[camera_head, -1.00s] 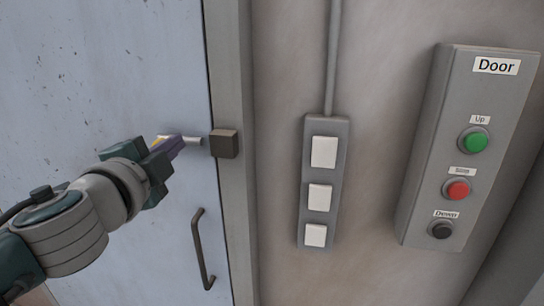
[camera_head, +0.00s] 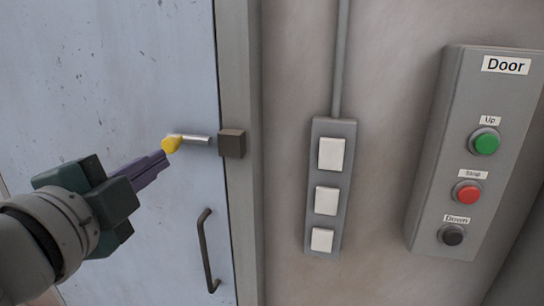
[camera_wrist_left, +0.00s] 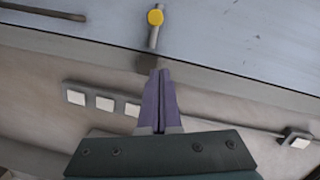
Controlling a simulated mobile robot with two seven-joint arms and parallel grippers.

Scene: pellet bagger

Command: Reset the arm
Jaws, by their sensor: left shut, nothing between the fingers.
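My left gripper (camera_head: 160,160) is in front of the pale blue door (camera_head: 110,60). Its purple fingers are shut with nothing between them, and they also show in the left wrist view (camera_wrist_left: 160,76). A metal latch bolt (camera_head: 195,140) with a yellow knob (camera_head: 172,144) lies at the door's right edge, reaching toward a dark block (camera_head: 232,143) on the frame. The fingertips are apart from the knob, just below and left of it in the head view. The yellow knob shows beyond the fingertips in the left wrist view (camera_wrist_left: 155,17). My right gripper is not in view.
A dark door handle (camera_head: 207,250) sits below the latch. Right of the door frame is a grey panel with three white switches (camera_head: 326,200). Further right is a box labelled Door (camera_head: 470,150) with green, red and black buttons.

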